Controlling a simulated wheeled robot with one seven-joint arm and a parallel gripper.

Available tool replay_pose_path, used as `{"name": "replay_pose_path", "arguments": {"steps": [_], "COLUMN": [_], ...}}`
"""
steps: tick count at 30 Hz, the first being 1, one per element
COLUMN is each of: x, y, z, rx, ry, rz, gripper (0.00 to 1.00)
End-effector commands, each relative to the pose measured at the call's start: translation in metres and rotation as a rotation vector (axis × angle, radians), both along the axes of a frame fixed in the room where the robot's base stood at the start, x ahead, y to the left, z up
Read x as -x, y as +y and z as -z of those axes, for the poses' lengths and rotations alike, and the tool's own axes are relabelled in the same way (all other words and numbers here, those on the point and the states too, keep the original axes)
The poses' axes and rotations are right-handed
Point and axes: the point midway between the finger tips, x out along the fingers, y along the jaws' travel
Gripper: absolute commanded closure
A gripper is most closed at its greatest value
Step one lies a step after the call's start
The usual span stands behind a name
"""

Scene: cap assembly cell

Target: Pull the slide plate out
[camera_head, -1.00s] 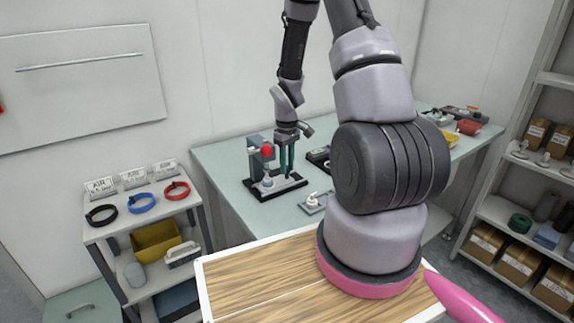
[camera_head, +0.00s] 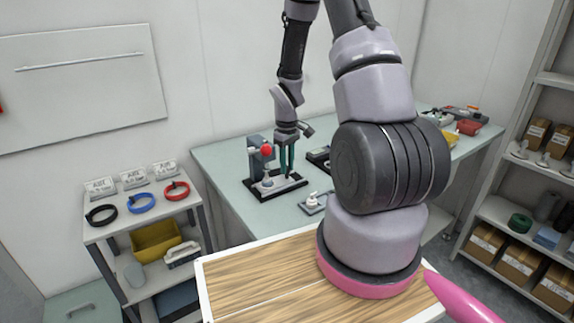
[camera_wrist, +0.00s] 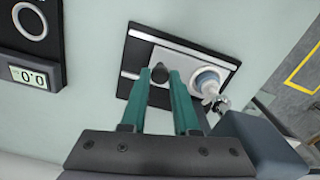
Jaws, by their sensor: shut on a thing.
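The slide plate (camera_wrist: 190,62) is a pale silver plate on a black fixture base (camera_wrist: 136,50) in the wrist view. It carries a dark knob (camera_wrist: 159,72) and a white fitting with a blue ring (camera_wrist: 208,80). My gripper (camera_wrist: 161,78) has its two green fingers shut on the knob, one on each side. In the head view my gripper (camera_head: 287,173) reaches down to the fixture, beside a grey post with a red ball (camera_head: 267,150). The fingers hide part of the plate there.
The fixture stands on a pale green table (camera_head: 225,165). A small plate with a white part (camera_head: 313,202) lies to its front right. A digital readout (camera_wrist: 35,76) lies left of the base in the wrist view. A shelf with coloured rings (camera_head: 141,203) stands at the left.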

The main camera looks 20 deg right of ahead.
Motion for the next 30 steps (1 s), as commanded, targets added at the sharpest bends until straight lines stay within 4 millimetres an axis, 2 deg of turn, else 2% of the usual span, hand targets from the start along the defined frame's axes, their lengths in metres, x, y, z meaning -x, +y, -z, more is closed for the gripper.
{"name": "replay_pose_path", "arguments": {"steps": [8,11,18,21,30], "x": [-0.001,-0.004,-0.014,-0.017,-0.018], "y": [-0.002,-0.014,-0.069,-0.082,-0.09], "z": [0.0,0.0,0.0,0.0,-0.001], "rx": [0.001,0.001,0.0,0.0,0.003], "ry": [-0.001,-0.001,-0.002,-0.002,-0.003], "rz": [0.001,0.005,0.006,0.003,0.001], "gripper": [1.0,1.0,1.0,1.0,1.0]}}
